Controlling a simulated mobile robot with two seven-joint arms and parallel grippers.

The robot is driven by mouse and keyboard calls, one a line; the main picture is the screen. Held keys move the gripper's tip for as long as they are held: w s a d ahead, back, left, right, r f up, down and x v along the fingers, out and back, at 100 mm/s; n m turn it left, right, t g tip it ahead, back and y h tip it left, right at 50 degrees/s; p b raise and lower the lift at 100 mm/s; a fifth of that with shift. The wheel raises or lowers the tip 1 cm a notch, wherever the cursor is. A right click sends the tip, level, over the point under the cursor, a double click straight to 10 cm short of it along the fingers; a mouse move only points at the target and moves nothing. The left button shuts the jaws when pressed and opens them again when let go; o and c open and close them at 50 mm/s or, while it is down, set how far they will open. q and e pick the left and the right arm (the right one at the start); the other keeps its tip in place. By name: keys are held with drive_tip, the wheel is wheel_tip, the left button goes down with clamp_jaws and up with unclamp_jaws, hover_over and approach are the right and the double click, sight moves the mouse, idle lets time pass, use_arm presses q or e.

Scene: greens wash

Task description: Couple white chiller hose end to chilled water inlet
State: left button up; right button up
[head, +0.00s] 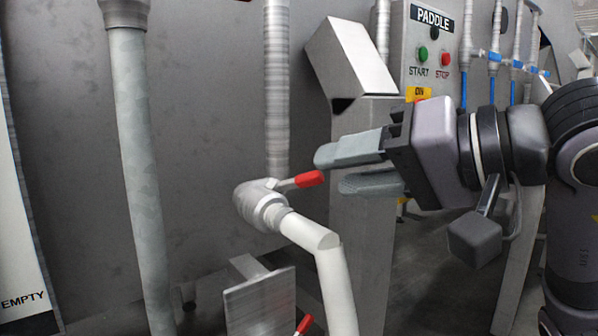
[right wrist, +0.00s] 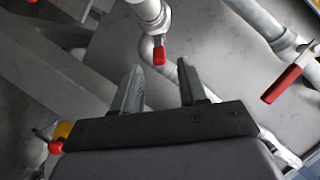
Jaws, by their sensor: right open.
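In the head view, a grey pipe fitting (head: 258,203) with a red-tipped lever (head: 309,179) sits at the lower end of a vertical metal pipe. The white hose (head: 337,285) runs from the fitting's lower right side down out of the picture; its end meets the fitting, but I cannot tell whether it is locked. My right gripper (head: 350,168) is open and empty, its fingers pointing left, just right of the red lever. In the right wrist view, a red lever (right wrist: 159,52) shows just beyond the gap between the open fingers (right wrist: 160,82). My left gripper is not in view.
A grey post with a slanted box (head: 350,55) stands behind the gripper. A paddle panel (head: 428,50) with start and stop buttons is at upper right. A thick pipe (head: 140,170) stands left. A metal bracket (head: 260,300) and another red handle (head: 304,324) are below.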

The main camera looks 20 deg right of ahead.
sight(318, 176)
drive_tip(key=shift+p+x, duration=0.3)
drive_tip(key=shift+x, duration=3.25)
clamp_jaws()
